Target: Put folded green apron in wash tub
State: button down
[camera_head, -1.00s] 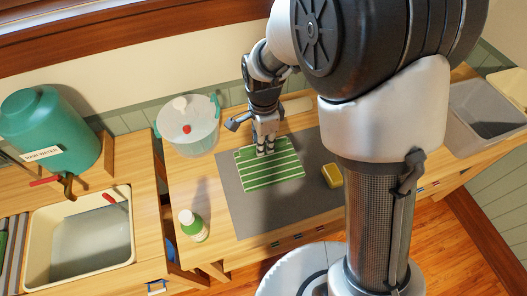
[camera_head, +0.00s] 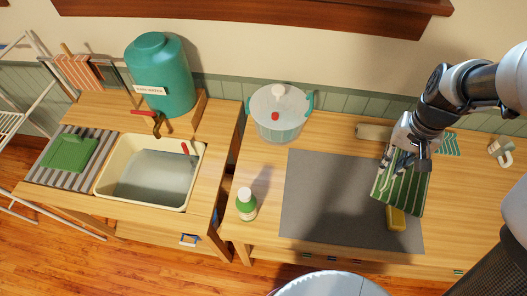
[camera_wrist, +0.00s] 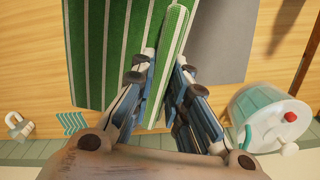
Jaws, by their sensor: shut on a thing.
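The folded green apron (camera_head: 402,187), with white stripes, hangs from my gripper (camera_head: 402,160) at the right end of the grey mat, apparently raised above it. In the wrist view my gripper (camera_wrist: 168,65) is shut on the edge of the apron (camera_wrist: 115,50), which fills the upper left and middle. The wash tub appears to be the cream rectangular basin (camera_head: 101,182) at the left, holding greyish water with a red-handled thing at its back right. My gripper is far to the right of it.
A clear lidded pot (camera_head: 278,128) and green-white bottle (camera_head: 246,204) stand between apron and basin. A teal water tank (camera_head: 160,75) stands behind the basin. A yellow sponge (camera_head: 397,219) lies on the grey mat (camera_head: 320,205), otherwise bare. Green folded cloth (camera_head: 68,153) lies far left.

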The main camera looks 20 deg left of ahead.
aim_at(156, 188)
jog(key=k+j, duration=0.1)
jog(key=j, duration=0.35)
jog(key=k+j+u, duration=0.1)
jog(key=j, duration=0.3)
jog(key=k+j, duration=0.15)
jog(key=j, duration=0.3)
jog(key=k+j+u, duration=0.1)
jog(key=j, duration=0.35)
jog(key=j+u, duration=0.25)
jog(key=j, duration=1.85)
jog(key=i, duration=0.25)
